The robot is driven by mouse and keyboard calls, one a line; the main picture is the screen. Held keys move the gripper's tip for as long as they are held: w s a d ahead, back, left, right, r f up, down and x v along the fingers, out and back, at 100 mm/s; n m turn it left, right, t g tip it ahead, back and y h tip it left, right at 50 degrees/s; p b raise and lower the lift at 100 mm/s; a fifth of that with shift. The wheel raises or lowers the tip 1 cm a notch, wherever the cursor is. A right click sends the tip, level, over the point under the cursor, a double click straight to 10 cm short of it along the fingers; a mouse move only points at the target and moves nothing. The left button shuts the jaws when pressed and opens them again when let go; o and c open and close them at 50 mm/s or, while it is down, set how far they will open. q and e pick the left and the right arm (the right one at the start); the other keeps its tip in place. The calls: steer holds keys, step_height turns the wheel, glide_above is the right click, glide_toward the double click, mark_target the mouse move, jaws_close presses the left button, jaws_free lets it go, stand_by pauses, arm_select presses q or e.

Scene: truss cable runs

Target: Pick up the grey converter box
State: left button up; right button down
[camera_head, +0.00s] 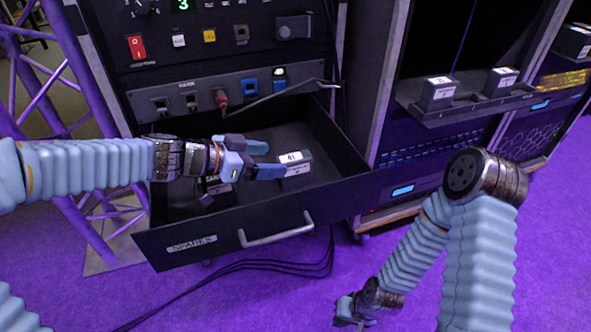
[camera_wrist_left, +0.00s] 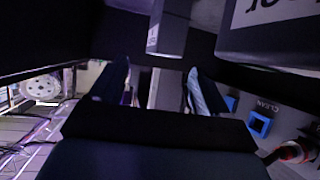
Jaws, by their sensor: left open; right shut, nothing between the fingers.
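A dark grey box (camera_head: 296,182) with a white label reading something like "A1" lies in the open drawer (camera_head: 190,246). My left gripper (camera_head: 273,160) is open inside the drawer, its fingertips at the left side of this box. I cannot tell whether they touch it. A second dark box (camera_head: 213,192) is partly hidden under my left gripper. In the left wrist view, a grey box (camera_wrist_left: 170,32) shows beyond the open fingers, and a larger labelled box (camera_wrist_left: 265,38) at upper right. I cannot tell which is the converter. My right gripper (camera_head: 352,311) is shut and empty, low over the floor.
The drawer front has a handle (camera_head: 276,236) and a "SPARES" label. More labelled boxes (camera_head: 438,92) stand on a shelf (camera_head: 465,111) at right. A purple truss (camera_head: 50,90) stands left.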

mark_target(292, 158)
arm_select(q)
steer(key=x, duration=0.3)
steer(key=p+x, duration=0.1)
steer(key=x, duration=0.2)
steer(key=shift+w+d, duration=0.15)
steer(key=shift+w, duration=0.25)
steer(key=shift+r, duration=0.1)
steer(key=c, duration=1.4)
